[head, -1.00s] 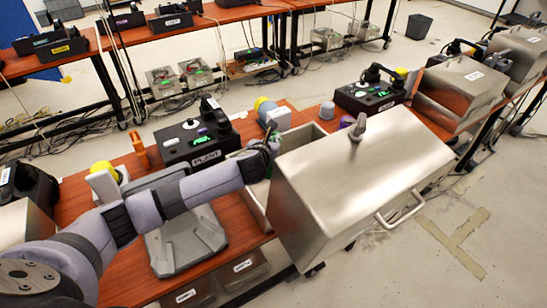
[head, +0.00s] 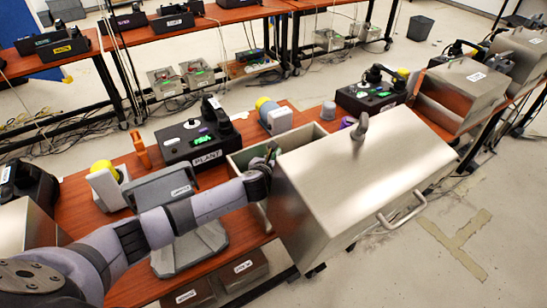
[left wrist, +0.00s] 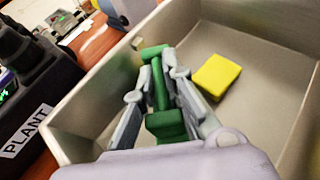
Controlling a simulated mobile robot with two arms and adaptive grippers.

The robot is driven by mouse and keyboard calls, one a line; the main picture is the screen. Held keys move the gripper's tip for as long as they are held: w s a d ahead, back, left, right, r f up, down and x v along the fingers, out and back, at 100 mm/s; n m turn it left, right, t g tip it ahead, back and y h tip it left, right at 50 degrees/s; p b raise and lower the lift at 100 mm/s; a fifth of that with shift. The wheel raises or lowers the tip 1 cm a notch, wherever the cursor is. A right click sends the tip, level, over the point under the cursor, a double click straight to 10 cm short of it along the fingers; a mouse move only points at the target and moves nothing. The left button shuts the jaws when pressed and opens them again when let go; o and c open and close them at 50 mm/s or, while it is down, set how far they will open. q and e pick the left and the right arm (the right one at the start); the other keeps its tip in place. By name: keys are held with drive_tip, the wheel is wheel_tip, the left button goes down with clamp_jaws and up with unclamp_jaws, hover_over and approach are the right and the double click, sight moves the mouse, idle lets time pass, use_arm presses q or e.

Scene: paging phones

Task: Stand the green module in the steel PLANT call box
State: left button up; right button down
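The open steel box (head: 240,160) stands on the table right of the black phone unit labelled PLANT (head: 200,145); its near-left wall and floor fill much of the left wrist view (left wrist: 85,115). My left gripper (head: 272,153) reaches into it from the left. In the left wrist view my gripper (left wrist: 163,88) has its two grey fingers closed on either side of the green module (left wrist: 158,75), inside the box walls. I cannot tell whether the module's end touches the floor. The right gripper does not show.
A yellow block (left wrist: 216,76) lies in the box, right of the fingers. A large steel cover with a handle (head: 365,170) blocks the right side; a small grey piece (head: 360,126) stands on it.

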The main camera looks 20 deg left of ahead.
use_arm(q)
drive_tip(key=o, duration=0.4)
drive_tip(key=shift+r, duration=0.15)
drive_tip(key=v, duration=1.2)
idle(0.4)
